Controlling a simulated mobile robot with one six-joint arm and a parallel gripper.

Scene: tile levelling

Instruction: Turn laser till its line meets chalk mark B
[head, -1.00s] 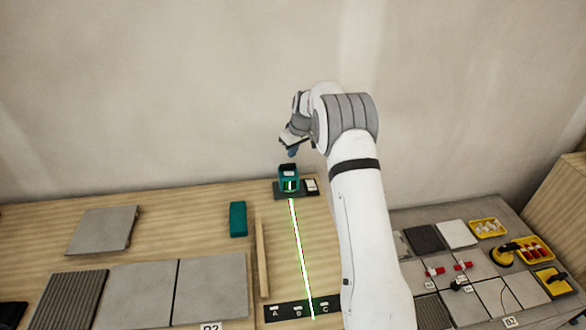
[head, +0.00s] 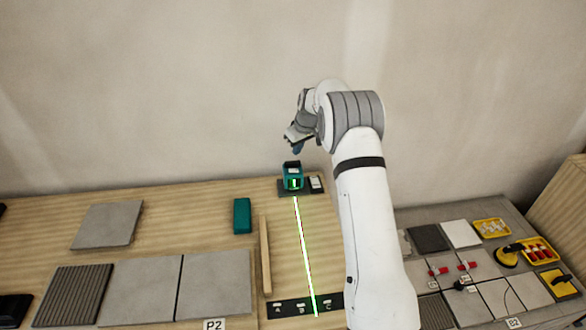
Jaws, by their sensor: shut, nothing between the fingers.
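The teal laser (head: 293,178) stands on a dark base plate near the back of the wooden bench. Its bright green line (head: 305,250) runs forward to the black strip (head: 289,309) with chalk marks A, B and C. The line crosses the strip between mark B (head: 301,312) and mark C (head: 327,303), to the right of B. My gripper (head: 298,149) is shut and empty, above the laser and apart from it. Its fingertips are small and partly dark in this view. My arm hides the bench just right of the strip.
A wooden batten (head: 265,255) and a teal block (head: 242,216) lie left of the line. Grey tiles (head: 140,290) cover the left of the bench. A grey worktop (head: 408,215) with tiles and yellow trays (head: 491,227) is at the right.

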